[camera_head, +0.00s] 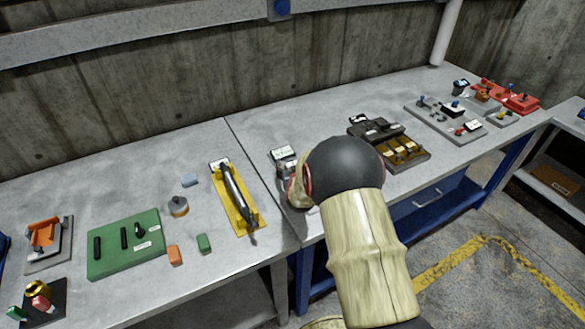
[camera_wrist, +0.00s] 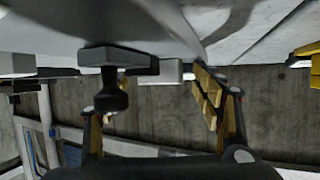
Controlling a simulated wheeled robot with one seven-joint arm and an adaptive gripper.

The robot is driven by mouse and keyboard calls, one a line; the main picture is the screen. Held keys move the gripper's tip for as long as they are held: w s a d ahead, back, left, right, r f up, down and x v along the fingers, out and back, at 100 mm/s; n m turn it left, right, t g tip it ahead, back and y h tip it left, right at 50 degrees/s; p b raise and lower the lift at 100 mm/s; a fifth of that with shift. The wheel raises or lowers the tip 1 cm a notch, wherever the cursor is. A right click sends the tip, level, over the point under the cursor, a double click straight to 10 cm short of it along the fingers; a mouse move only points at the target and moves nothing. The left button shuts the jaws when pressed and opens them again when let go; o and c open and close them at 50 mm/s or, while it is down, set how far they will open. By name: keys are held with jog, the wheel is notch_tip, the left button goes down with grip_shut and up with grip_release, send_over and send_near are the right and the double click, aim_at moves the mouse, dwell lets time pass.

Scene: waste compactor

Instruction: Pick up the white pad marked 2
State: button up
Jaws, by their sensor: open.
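A small white block (camera_wrist: 174,72) lies on the bench between my finger lines in the wrist view. It may be the white pad, but I cannot read a 2 on it. My gripper (camera_wrist: 155,105) is open and empty, with yellow-padded fingers apart on either side. A dark block with a rounded knob (camera_wrist: 112,85) stands beside the white block, close to the left finger. In the head view, a white-topped item (camera_head: 284,153) sits just left of my arm; its marking is too small to read. My arm hides the gripper there.
A yellow tray with a grey tool (camera_head: 237,200) lies left of my arm. A dark tray with brass-coloured parts (camera_head: 404,152) is to the right. A green board (camera_head: 125,243) and loose small blocks are farther left. The concrete wall (camera_head: 180,70) stands behind the bench.

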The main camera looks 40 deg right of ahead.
jog(key=shift+c, duration=0.8)
jog(key=c, duration=1.1)
jog(key=shift+r, duration=0.1)
jog(key=shift+c, duration=0.6)
